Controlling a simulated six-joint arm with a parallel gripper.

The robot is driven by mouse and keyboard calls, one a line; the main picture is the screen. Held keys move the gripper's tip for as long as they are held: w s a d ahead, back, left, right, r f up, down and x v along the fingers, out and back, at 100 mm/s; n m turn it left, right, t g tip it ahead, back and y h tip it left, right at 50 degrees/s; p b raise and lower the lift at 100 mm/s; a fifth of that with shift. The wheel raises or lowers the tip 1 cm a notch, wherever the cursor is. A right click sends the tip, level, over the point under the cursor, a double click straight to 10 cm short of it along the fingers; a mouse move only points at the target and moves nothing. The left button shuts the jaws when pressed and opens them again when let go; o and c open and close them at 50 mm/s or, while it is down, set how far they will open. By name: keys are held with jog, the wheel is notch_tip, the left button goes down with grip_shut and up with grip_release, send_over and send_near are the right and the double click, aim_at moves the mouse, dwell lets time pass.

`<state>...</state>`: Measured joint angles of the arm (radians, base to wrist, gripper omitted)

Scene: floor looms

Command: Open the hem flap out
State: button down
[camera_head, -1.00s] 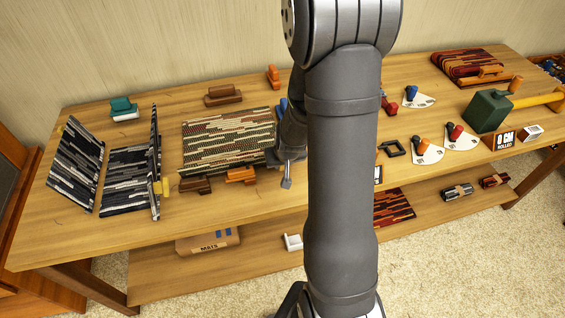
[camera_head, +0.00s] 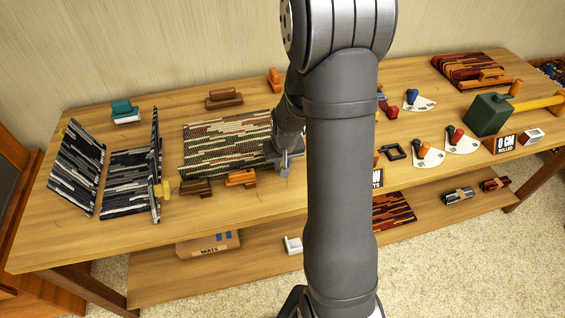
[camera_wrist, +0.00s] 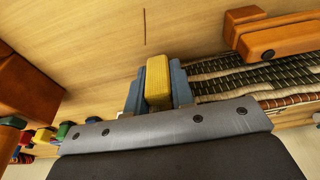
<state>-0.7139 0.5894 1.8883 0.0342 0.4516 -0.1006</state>
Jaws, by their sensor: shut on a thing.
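A green, red and cream striped mat (camera_head: 225,145) lies flat on the table, left of my arm. Its striped weave also shows in the wrist view (camera_wrist: 265,78). My gripper (camera_head: 284,164) is at the mat's right edge. In the wrist view its blue jaws are shut on a yellow tab (camera_wrist: 158,78) beside the mat's edge. My arm hides part of the mat's right side, so I cannot tell how the hem flap lies or whether the tab joins it.
Orange (camera_head: 242,178) and brown (camera_head: 196,187) clamps sit on the mat's front edge, another brown clamp (camera_head: 224,97) behind it. At left is a black-and-white mat (camera_head: 130,178) with raised sides. Dials (camera_head: 428,153) and a green mallet (camera_head: 487,112) are at right.

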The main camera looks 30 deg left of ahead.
jog(key=c, duration=1.2)
grip_release()
jog(key=shift+c, duration=0.2)
notch_tip(320, 180, up, 17)
jog(key=s+d, duration=0.2)
jog(key=shift+s+d, duration=0.3)
jog(key=shift+s, duration=0.05)
jog(key=shift+f, duration=0.15)
jog(key=w+a+f, duration=0.1)
jog(key=f, duration=1)
jog(key=w+a+f, duration=0.1)
jog(key=f, duration=0.4)
jog(key=shift+w+a+f, duration=0.3)
jog(key=shift+w+f, duration=0.05)
jog(key=shift+r, duration=0.1)
